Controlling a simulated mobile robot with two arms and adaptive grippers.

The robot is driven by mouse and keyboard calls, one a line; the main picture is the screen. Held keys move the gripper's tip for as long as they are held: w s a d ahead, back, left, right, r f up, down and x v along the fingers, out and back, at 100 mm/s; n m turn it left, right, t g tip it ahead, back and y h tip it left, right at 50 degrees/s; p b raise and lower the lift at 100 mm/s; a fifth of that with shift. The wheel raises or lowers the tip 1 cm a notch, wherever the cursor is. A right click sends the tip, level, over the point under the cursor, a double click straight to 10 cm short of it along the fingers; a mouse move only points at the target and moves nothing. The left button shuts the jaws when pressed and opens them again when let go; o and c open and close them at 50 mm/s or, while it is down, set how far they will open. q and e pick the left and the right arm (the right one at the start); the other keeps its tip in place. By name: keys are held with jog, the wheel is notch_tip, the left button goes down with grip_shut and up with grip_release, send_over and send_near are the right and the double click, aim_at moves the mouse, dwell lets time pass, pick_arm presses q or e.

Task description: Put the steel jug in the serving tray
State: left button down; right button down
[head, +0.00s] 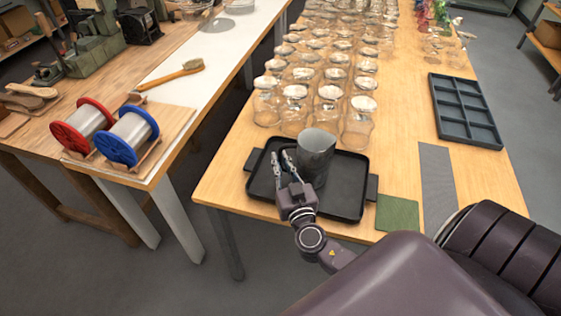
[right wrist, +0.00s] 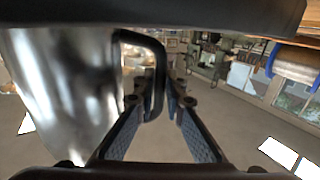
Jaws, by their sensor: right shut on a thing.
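The steel jug (head: 316,152) is a grey metal vessel, upright over the black serving tray (head: 345,200) near the front edge of the table. The head view does not show clearly whether its base touches the tray. My right gripper (head: 284,165) is at the jug's left side. In the right wrist view the jug (right wrist: 62,90) fills the left, and its dark handle (right wrist: 155,75) is between the fingers, which are shut on it. My left gripper is not in view.
Many glass jars (head: 328,98) stand close behind the tray. A dark compartment tray (head: 466,110), a grey mat (head: 437,178) and a green mat (head: 397,213) lie to the right. Red and blue wire spools (head: 130,136) stand on the left bench, across a gap.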

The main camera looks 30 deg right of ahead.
jog(key=shift+r, duration=0.1)
jog(key=c, duration=2)
grip_release()
jog(key=shift+s, duration=0.1)
jog(key=shift+r, duration=0.1)
jog(key=b+v, duration=0.1)
jog(key=v, duration=0.2)
jog(key=b+v, duration=0.2)
jog(key=v, duration=0.2)
jog(key=b+v, duration=0.1)
jog(key=v, duration=0.2)
jog(key=shift+s+a+f, duration=0.2)
jog(key=shift+s+f, duration=0.1)
jog(key=shift+s+a+r+b, duration=0.2)
jog(key=shift+s+b, duration=0.2)
jog(key=shift+s, duration=0.25)
